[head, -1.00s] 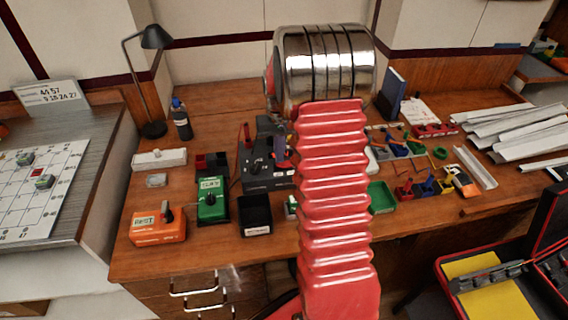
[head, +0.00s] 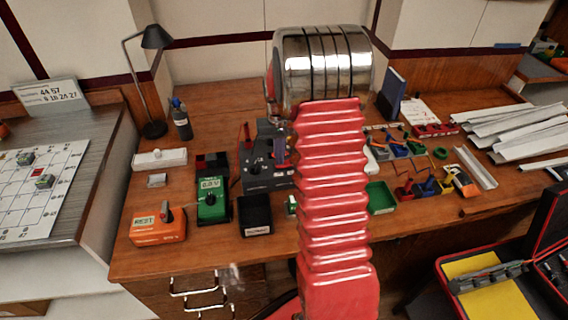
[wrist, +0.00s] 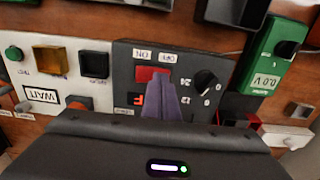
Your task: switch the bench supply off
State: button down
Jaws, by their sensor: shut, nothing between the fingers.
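The bench supply (head: 256,181) is a dark grey box on the wooden bench, partly hidden by my arm in the head view. In the wrist view its panel (wrist: 195,58) shows upside down, with a red rocker (wrist: 148,74), ON and OFF labels and a black knob (wrist: 205,82). A red display (wrist: 137,99) is partly covered by my fingers, so its reading cannot be made out. My gripper (wrist: 163,82) is shut and empty, its purple fingertips over or against the rocker on the OFF-label side. I cannot tell if they touch it. The fingers also show in the head view (head: 281,146).
A green meter (head: 212,207) left of the supply reads 0.0 V. An orange box (head: 158,231) reads REST. A black open bin (head: 256,222) stands in front of the supply. In the wrist view, a unit with amber and black buttons (wrist: 72,70) is close beside it.

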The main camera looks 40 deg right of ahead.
notch_tip(320, 180, up, 7)
dwell(1.3)
dwell(0.5)
jog(key=s+a+r+n+t, duration=0.2)
jog(key=s+a+r, duration=0.5)
jog(key=s+a, duration=0.4)
jog(key=s+a+r+n+t, duration=0.3)
jog(key=s+a+r, duration=0.4)
jog(key=s+a, duration=0.5)
jog(key=a, duration=0.2)
jog(key=shift+s+a+t, duration=0.2)
jog(key=shift+a+t, duration=0.1)
jog(key=shift+a, duration=0.05)
dwell(0.7)
